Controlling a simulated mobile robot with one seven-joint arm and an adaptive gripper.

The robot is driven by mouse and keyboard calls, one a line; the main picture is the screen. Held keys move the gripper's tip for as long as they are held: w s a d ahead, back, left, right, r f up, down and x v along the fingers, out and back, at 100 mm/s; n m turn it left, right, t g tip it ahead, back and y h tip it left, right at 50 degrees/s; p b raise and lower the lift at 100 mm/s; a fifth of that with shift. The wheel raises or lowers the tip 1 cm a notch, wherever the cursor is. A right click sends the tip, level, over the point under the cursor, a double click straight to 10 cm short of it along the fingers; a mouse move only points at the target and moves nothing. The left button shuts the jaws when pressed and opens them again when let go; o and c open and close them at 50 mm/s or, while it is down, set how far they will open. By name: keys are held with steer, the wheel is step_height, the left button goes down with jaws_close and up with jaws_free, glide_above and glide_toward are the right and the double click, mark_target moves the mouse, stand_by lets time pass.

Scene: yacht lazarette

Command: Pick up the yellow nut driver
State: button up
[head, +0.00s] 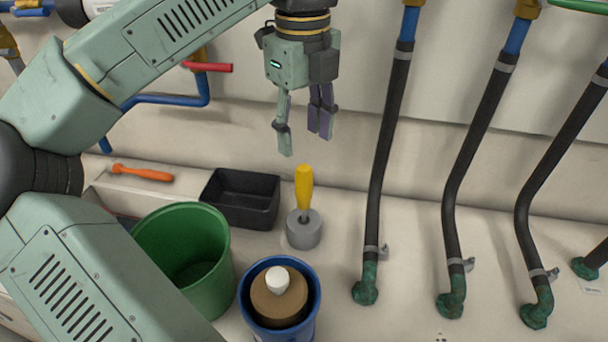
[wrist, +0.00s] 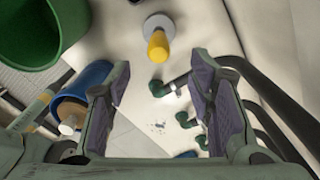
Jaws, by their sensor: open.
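The yellow nut driver (head: 304,187) stands upright, handle up, in a small grey round holder (head: 303,230) on the pale floor. In the wrist view the yellow handle (wrist: 158,46) shows beyond my fingertips, near the top middle, with the grey holder (wrist: 158,24) behind it. My gripper (head: 302,145) is open and empty. It hangs above the nut driver and apart from it, fingers pointing down. The nut driver's shaft shows briefly between handle and holder.
A black tray (head: 240,199) sits left of the holder. A green bucket (head: 188,258) and a blue bucket (head: 279,300) with a brown, white-topped thing stand in front. An orange-handled tool (head: 143,172) lies far left. Black hoses (head: 390,145) rise at the right.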

mark_target(303, 167)
steer(key=f, duration=0.4)
steer(key=shift+s+a, duration=0.1)
steer(key=shift+s, duration=0.1)
steer(key=shift+f+p, duration=1.1)
steer(key=shift+f, duration=2)
steer(key=shift+w, duration=0.1)
steer(key=shift+c, duration=0.2)
jaws_close()
